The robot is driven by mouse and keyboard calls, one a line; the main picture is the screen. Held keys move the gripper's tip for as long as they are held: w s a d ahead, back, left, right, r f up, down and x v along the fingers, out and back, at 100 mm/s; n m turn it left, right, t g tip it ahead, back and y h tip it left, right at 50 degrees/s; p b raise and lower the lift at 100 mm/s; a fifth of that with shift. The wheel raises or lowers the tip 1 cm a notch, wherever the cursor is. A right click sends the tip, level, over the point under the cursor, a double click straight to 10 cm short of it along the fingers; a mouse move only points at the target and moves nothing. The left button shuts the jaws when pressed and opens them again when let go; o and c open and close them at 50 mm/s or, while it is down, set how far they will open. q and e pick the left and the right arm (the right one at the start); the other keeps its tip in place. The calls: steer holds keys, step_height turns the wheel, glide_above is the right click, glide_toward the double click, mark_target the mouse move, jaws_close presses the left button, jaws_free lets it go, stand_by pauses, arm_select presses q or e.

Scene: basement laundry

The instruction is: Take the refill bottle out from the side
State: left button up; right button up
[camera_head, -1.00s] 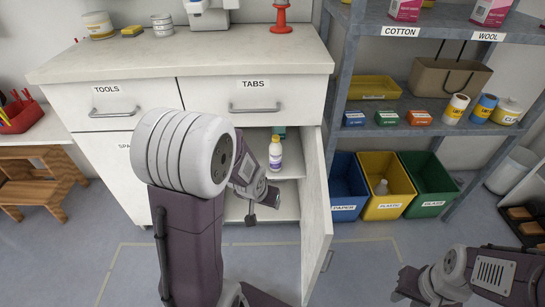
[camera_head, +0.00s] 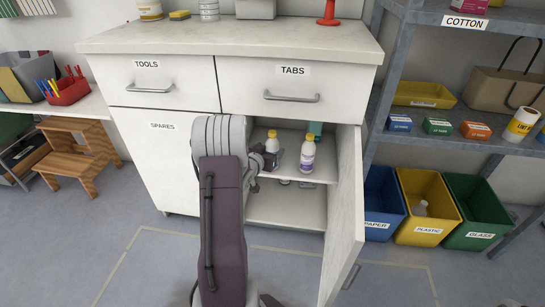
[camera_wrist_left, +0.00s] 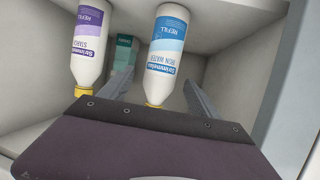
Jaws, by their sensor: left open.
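The open cabinet under the TABS drawer holds two white refill bottles with yellow caps on its upper shelf. The blue-labelled iron water bottle (camera_wrist_left: 166,45) stands between the fingers of my left gripper (camera_wrist_left: 157,78), which is open. In the head view that bottle (camera_head: 272,144) is partly hidden by the gripper (camera_head: 268,161). The purple-labelled starch bottle (camera_head: 307,155) stands to its right, and shows at the left in the wrist view (camera_wrist_left: 88,42), outside the fingers. The wrist view is upside down. I cannot tell whether the fingers touch the iron water bottle. My right gripper is not in view.
A teal box (camera_wrist_left: 123,52) stands behind the bottles. The cabinet door (camera_head: 346,220) is swung open on the right, with the cabinet's side wall close by. The TABS drawer (camera_head: 292,93) is shut above the opening. Bins and a shelf rack (camera_head: 392,70) stand farther right.

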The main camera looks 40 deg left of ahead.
arm_select(q)
steer(key=shift+x, duration=0.9)
steer(key=b+x, duration=0.4)
steer(key=shift+w+f, duration=0.15)
steer(key=shift+f, duration=0.2)
steer(key=shift+w+a, duration=0.1)
steer(key=shift+w, duration=0.2)
steer(key=shift+r, duration=0.15)
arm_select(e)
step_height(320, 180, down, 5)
arm_select(q)
jaws_close()
